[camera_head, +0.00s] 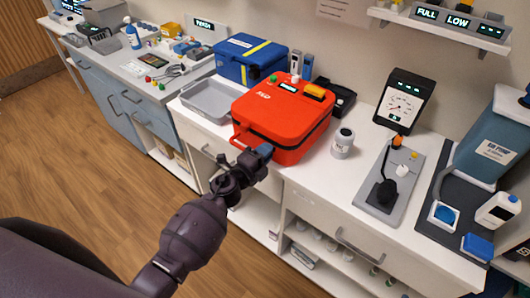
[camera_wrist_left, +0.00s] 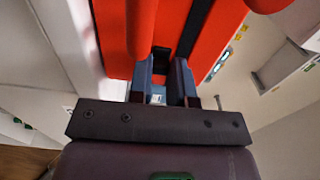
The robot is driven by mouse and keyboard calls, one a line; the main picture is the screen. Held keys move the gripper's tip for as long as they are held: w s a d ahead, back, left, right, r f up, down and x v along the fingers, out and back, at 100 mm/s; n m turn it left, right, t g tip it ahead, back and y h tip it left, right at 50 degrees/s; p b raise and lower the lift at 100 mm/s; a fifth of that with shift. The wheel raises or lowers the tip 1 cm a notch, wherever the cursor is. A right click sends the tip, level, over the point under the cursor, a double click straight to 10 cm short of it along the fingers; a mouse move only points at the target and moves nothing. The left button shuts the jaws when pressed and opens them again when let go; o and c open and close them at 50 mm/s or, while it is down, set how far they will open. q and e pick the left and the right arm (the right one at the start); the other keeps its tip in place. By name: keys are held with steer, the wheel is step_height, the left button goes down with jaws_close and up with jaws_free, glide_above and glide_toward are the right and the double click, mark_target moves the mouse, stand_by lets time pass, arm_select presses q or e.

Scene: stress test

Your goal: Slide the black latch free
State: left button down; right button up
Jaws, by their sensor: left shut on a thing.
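A red case (camera_head: 283,112) stands on the white counter, its lid down, with a handle at its front left. My left gripper (camera_head: 263,151) is at the front face of the case, below the lid edge. In the left wrist view the two fingers (camera_wrist_left: 164,78) reach up to the red case (camera_wrist_left: 115,30) and a dark band (camera_wrist_left: 190,28) along it. The gripper is shut on the black latch, which the fingers mostly hide. My right gripper is not in view.
A grey tray (camera_head: 208,100) stands left of the case and a blue case (camera_head: 246,58) behind it. A white jar (camera_head: 342,143) is close on the right. A gauge (camera_head: 402,100) and a grey plate (camera_head: 412,192) are farther right. Open shelves lie below the counter.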

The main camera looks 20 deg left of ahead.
arm_select(q)
steer(key=shift+s+d, duration=0.2)
steer(key=shift+d, duration=0.35)
steer(key=shift+s+d, duration=0.2)
steer(key=shift+d, duration=0.3)
steer(key=c, duration=1)
jaws_free()
steer(key=shift+c, duration=0.2)
steer(key=v, duration=1)
steer(key=shift+s, duration=0.4)
steer(key=shift+a, duration=0.15)
steer(key=s+a+f+n+g+y, duration=0.1)
steer(key=a+n+y, duration=0.2)
steer(key=n, duration=0.4)
steer(key=s+a+f+n+y, duration=0.1)
steer(key=s+a+n+y, duration=0.15)
steer(key=n, duration=0.55)
steer(key=s+a+f+n+g, duration=0.1)
steer(key=s+f+n+g, duration=0.1)
steer(key=s, duration=0.4)
steer(key=s+a+f+n+g, duration=0.2)
steer(key=s+f+n, duration=0.2)
steer(key=s, duration=0.1)
steer(key=shift+s+a+f+y, duration=0.3)
steer(key=shift+s+y, duration=0.1)
steer(key=shift+y, duration=0.05)
